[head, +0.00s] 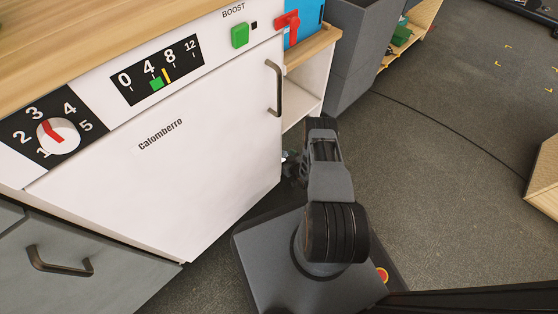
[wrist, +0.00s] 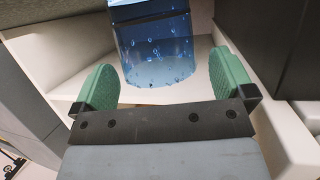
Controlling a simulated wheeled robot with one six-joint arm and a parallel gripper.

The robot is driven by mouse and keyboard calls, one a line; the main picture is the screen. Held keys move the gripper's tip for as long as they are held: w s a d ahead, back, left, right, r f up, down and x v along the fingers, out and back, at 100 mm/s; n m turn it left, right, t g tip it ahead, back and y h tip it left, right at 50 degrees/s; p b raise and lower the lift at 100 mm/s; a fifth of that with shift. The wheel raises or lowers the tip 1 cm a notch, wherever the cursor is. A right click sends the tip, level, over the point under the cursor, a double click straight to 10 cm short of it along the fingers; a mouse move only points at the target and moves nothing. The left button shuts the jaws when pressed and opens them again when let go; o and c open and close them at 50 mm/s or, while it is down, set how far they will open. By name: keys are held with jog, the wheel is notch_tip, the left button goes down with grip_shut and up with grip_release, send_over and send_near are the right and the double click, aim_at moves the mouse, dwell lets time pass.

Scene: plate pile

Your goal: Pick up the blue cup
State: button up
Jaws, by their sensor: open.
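A see-through blue vessel with a droplet pattern, which looks like the blue cup (wrist: 157,52), stands on a white shelf in the wrist view. Its top is cut off by the frame edge. My gripper (wrist: 162,68) is open, with one green finger pad on each side of the cup. Gaps show between the pads and the cup, so it is not gripped. In the head view my arm reaches toward the low shelf beside the white appliance. My gripper there is mostly hidden behind the arm, and the cup cannot be made out.
The white shelf (wrist: 195,95) has side walls close to my gripper. In the head view the white appliance door (head: 190,150) with its handle (head: 274,88) stands left of my arm. A grey cabinet (head: 358,50) is beyond the shelf. The floor (head: 440,170) to the right is mostly open.

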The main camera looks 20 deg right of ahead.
jog(key=shift+w+d+f, duration=0.1)
jog(key=shift+w, duration=0.1)
jog(key=c, duration=1.3)
jog(key=shift+r, duration=0.2)
jog(key=s+d+r+p, duration=0.5)
jog(key=d+r+p, duration=0.3)
jog(key=d+r, duration=0.4)
jog(key=shift+d+r, duration=0.3)
dwell(0.4)
